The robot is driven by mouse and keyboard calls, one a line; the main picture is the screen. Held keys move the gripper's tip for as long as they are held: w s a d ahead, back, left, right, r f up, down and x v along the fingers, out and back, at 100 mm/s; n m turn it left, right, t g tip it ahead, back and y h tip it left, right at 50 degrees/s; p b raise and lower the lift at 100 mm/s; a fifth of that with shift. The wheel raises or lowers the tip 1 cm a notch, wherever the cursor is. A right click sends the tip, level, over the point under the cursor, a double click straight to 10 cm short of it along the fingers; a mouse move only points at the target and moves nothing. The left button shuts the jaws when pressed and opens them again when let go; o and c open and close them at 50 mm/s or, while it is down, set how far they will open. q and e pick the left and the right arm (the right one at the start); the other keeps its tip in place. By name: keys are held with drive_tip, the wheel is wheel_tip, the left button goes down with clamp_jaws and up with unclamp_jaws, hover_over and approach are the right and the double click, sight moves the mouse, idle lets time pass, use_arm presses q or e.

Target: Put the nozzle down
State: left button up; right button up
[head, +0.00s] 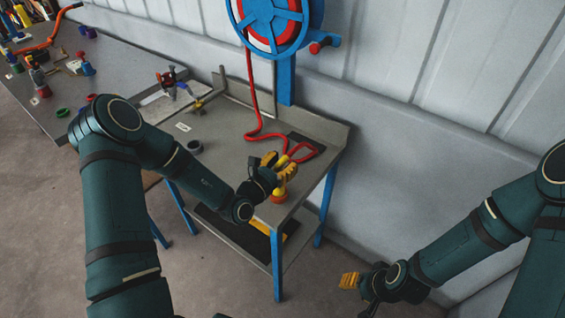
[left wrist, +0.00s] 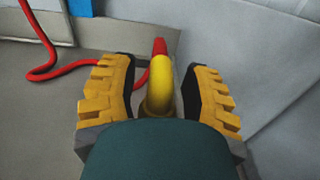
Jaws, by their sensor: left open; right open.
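The nozzle (left wrist: 159,88) is yellow with a red tip and stands between the open fingers of my left gripper (left wrist: 162,92) in the left wrist view. Gaps show on both sides of it, so the fingers are apart from it. In the head view the yellow nozzle (head: 281,189) is upright near the front right corner of the grey workbench (head: 225,140), with an orange-red part at its foot. My left gripper (head: 277,170) is around it there and partly hides it. My right gripper (head: 350,281) is open and empty, away from the bench at lower right.
Another table (head: 110,75) with several fittings stands at left. The wall is close behind.

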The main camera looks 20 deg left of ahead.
use_arm(q)
drive_tip(key=v, duration=1.1)
drive_tip(key=s+d+f+m+g+h, duration=0.2)
drive_tip(key=s+d+m+g+h, duration=0.65)
drive_tip(key=d, duration=0.35)
drive_tip(key=s+d+f+m+g+y, duration=0.25)
drive_tip(key=s+f+m+g, duration=0.25)
drive_tip(key=s+m+g, duration=0.5)
drive_tip(key=s+a+f+m+g+y, duration=0.2)
drive_tip(key=s+a+f+m+y, duration=0.1)
drive_tip(key=f+m+y, duration=0.25)
drive_tip(key=w+f+m+t+y, duration=0.1)
drive_tip(key=w+m+t+y, duration=0.1)
drive_tip(key=w+m+t, duration=0.3)
drive_tip(key=w+m, duration=0.1)
drive_tip(key=w, duration=0.2)
drive_tip(key=shift+w+a+f+y+p, duration=0.2)
drive_tip(key=shift+a+f+y+p, duration=0.1)
drive_tip(key=shift+a+y, duration=0.1)
